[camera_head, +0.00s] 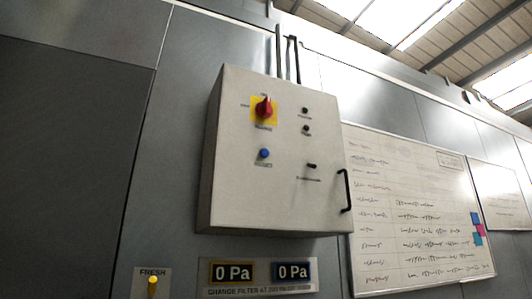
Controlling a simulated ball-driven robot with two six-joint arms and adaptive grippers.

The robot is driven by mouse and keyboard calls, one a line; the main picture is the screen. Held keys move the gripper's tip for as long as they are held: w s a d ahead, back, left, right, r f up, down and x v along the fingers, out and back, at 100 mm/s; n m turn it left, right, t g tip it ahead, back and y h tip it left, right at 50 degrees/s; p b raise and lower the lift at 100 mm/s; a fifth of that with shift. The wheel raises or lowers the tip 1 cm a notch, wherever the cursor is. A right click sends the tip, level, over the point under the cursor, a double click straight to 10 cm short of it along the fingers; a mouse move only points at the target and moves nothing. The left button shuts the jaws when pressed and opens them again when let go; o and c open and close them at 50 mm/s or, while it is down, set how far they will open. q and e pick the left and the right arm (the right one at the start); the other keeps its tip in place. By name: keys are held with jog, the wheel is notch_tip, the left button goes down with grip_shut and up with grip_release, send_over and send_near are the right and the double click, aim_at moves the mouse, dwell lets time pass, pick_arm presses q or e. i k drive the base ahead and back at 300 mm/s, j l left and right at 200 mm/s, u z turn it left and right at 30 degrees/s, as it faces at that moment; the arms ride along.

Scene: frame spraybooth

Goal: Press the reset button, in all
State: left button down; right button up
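A grey control box (235,190) hangs on the metal wall in the middle of the head view, seen from below. On its front is a round blue button (264,154) with a small label under it, too small to read for certain. Above it is a red rotary switch (265,108) on a yellow plate. Several small black knobs or buttons sit on the right half of the front, one of them here (305,110). Neither of my grippers is in view.
A black handle (347,191) sticks out at the box's right edge. Below are two pressure displays (232,272) reading 0 Pa and a yellow lever (152,286) marked FRESH. A whiteboard (415,269) with writing hangs at right. Nothing stands before the box.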

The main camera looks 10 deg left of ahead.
aim_at(264, 153)
jog(key=i+l+u, duration=0.1)
jog(key=i+l, duration=0.25)
jog(key=l, duration=0.3)
jog(key=i+l+u, duration=0.15)
jog(key=i+l, duration=0.25)
jog(key=l, duration=0.25)
jog(key=i+l+u, duration=0.15)
jog(key=l, duration=0.2)
jog(key=i+l+u, duration=0.1)
jog(key=l, duration=0.25)
jog(key=i+l, duration=0.2)
jog(key=l, duration=0.15)
jog(key=u, duration=0.05)
